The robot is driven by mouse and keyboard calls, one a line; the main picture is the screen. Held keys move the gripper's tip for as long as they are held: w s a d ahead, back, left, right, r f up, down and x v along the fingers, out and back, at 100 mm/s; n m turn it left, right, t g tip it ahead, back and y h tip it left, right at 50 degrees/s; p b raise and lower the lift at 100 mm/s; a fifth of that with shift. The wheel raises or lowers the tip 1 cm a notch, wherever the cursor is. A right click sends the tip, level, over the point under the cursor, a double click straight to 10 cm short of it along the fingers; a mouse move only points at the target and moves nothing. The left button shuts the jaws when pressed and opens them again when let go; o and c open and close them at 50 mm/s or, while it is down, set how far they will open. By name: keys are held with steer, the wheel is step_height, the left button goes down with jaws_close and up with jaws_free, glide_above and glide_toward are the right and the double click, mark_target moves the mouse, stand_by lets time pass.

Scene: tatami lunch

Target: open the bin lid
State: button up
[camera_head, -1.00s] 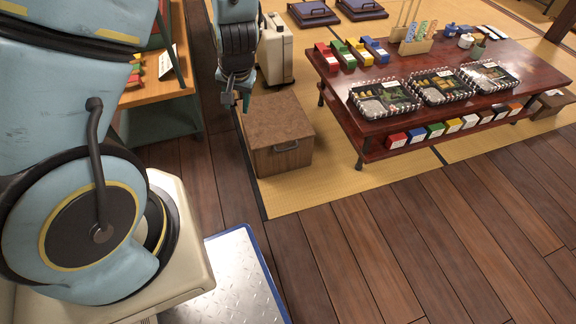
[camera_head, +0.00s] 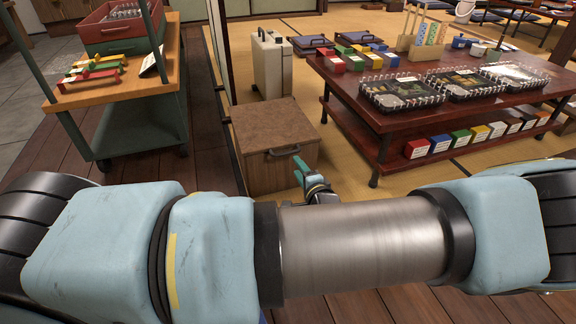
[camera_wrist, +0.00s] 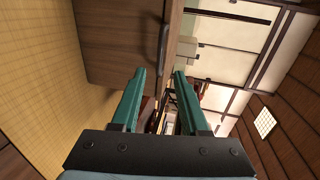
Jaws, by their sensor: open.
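The bin is a brown wooden box (camera_head: 272,145) on the mat in the head view, its lid (camera_head: 270,121) lying shut on top. A dark bar handle (camera_head: 284,151) sits at the upper part of its front. My gripper (camera_head: 302,174) is in front of the bin, just below and right of the handle. In the wrist view the bin's front (camera_wrist: 115,40) is close ahead, with the handle (camera_wrist: 163,50) beyond the tips. The gripper there (camera_wrist: 161,72) has its two green fingers apart with nothing between them. I cannot tell whether the tips touch the handle.
A low red-brown table (camera_head: 440,110) with trays and small boxes stands right of the bin. A pale case (camera_head: 270,65) stands behind it. A wooden cart (camera_head: 125,75) is at the left. My arm covers the lower head view.

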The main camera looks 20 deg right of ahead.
mark_target(288, 152)
steer(key=shift+b+x, duration=2)
steer(key=shift+x, duration=3.35)
steer(key=shift+d+r, duration=0.1)
jaws_close()
